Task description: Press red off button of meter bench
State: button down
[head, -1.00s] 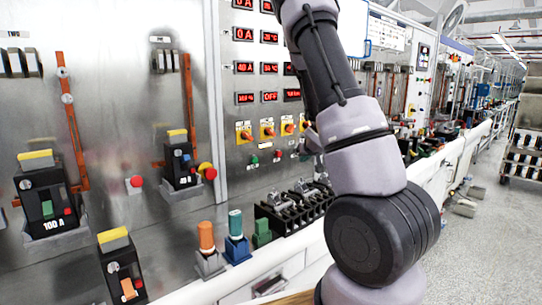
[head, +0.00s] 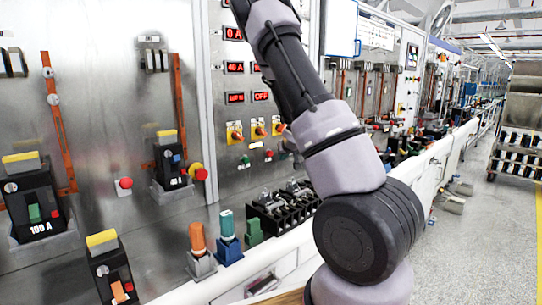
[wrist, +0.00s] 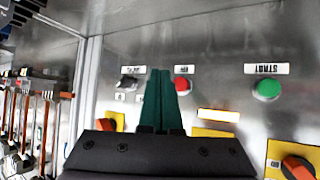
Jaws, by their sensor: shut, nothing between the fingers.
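In the wrist view, my gripper (wrist: 159,72) has its green fingers together with nothing between them. The red button (wrist: 182,85) shows on the metal panel just right of the fingertips, partly overlapped by a finger. Contact cannot be told. Its label is upside down in this view. A green button (wrist: 267,89) labelled START sits farther right. In the head view, the small red button (head: 269,154) sits right of the green one (head: 245,160), below a row of yellow-backed rotary switches (head: 257,130). My gripper cannot be made out there.
Red digital displays (head: 234,67) are above the switches. Another red button (head: 124,183) and breakers (head: 35,203) are at left. Black terminal blocks (head: 285,210) and coloured plugs (head: 198,240) stand on the bench. A dark knob (wrist: 127,83) lies left of the fingers.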

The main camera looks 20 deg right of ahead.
jog(key=shift+w+a, duration=0.35)
jog(key=shift+w, duration=0.55)
jog(key=shift+w+a, duration=0.3)
jog(key=shift+w, duration=0.55)
jog(key=shift+w, duration=0.1)
dwell(0.6)
jog(key=shift+w+a, duration=0.1)
jog(key=shift+w, duration=0.2)
jog(key=shift+w+a, duration=0.2)
jog(key=shift+w, duration=0.25)
dwell(0.7)
jog(key=shift+s, duration=0.15)
jog(key=shift+s+d, duration=0.3)
jog(key=shift+s, duration=0.4)
jog(key=shift+s+d, duration=0.3)
jog(key=shift+s, duration=0.5)
jog(key=shift+s+d, duration=0.25)
jog(key=shift+s, duration=0.5)
jog(key=shift+s+d, duration=0.3)
jog(key=shift+s, duration=0.5)
